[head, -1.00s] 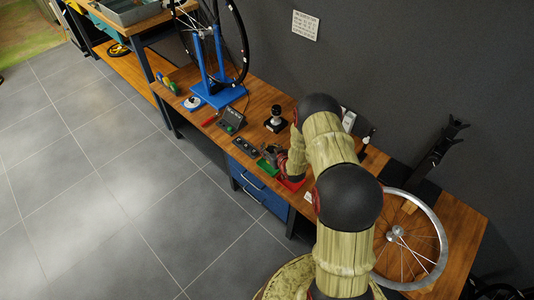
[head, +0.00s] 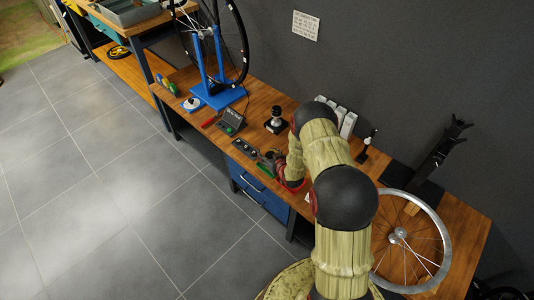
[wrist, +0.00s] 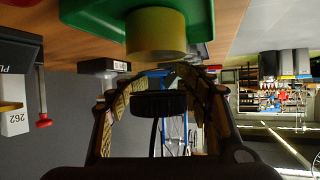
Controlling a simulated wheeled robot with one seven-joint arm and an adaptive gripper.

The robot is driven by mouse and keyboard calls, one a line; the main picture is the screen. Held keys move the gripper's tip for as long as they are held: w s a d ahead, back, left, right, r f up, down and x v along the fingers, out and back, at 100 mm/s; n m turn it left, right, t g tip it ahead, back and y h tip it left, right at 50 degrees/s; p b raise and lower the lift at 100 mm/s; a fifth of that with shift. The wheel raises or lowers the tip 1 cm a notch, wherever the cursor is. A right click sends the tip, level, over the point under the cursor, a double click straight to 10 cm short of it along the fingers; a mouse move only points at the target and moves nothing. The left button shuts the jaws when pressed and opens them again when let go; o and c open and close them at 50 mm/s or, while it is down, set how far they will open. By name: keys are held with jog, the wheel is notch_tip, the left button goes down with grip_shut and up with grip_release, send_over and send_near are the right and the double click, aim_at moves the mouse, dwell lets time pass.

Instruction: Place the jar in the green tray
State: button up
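In the wrist view a tan-yellow cylindrical jar (wrist: 156,34) shows at the top centre, overlapping the green tray (wrist: 75,22). It appears to stand inside the tray, but its base is out of sight. The view looks upside down. My gripper (wrist: 163,82) has its fingers spread, with a gap between them and the jar just beyond, apart from them. A black ribbed shape (wrist: 160,103) shows between the fingers; I cannot tell how far off it is. In the head view my arm hides most of the gripper and tray, and the jar cannot be made out.
On the bench (head: 255,103) are a blue wheel stand (head: 219,95), a grey display unit (head: 231,121), a black-handled tool (head: 276,121) and a spoked wheel (head: 398,233). White boxes (head: 347,124) stand by the wall. Open floor (head: 100,190) lies at left.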

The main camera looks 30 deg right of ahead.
jog(key=shift+o, duration=1.1)
jog(key=shift+r, duration=0.1)
